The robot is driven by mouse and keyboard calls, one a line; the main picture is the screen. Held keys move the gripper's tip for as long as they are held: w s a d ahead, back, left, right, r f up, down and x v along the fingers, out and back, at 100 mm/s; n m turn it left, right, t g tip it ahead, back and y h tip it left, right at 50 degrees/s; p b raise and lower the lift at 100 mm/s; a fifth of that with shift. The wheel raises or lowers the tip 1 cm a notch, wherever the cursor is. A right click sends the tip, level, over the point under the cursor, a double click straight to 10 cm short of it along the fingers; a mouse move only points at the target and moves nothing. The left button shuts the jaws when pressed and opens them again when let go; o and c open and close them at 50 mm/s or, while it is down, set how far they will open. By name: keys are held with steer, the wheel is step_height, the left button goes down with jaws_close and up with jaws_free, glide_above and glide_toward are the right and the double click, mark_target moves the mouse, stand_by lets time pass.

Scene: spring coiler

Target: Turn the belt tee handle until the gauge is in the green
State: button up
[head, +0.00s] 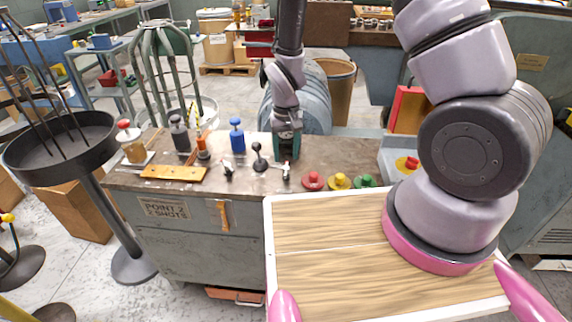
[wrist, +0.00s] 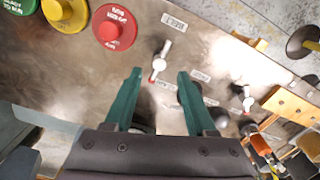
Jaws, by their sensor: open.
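Two small pale tee-shaped handles stand on the bench top. One handle (wrist: 163,52) lies just beyond my fingertips in the wrist view, with a red tip at its near end; it shows in the head view (head: 286,171) just below my gripper. The other handle (wrist: 247,98) is further right in the wrist view and left of the first in the head view (head: 228,170). My gripper (wrist: 158,74) is open and empty, pointing down at the first handle. I cannot make out a gauge.
A black ball-topped lever (head: 258,158) stands between the handles, close to my gripper. Red (head: 313,181), yellow (head: 339,181) and green (head: 364,181) buttons line the bench's right front. A blue-topped bottle (head: 237,135) and an orange plate (head: 174,173) are to the left.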

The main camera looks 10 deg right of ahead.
mark_target(286, 167)
steer(key=shift+f, duration=2.4)
jaws_close()
steer(key=shift+n, duration=0.3)
steer(key=n, duration=0.4)
steer(key=shift+n, duration=2.5)
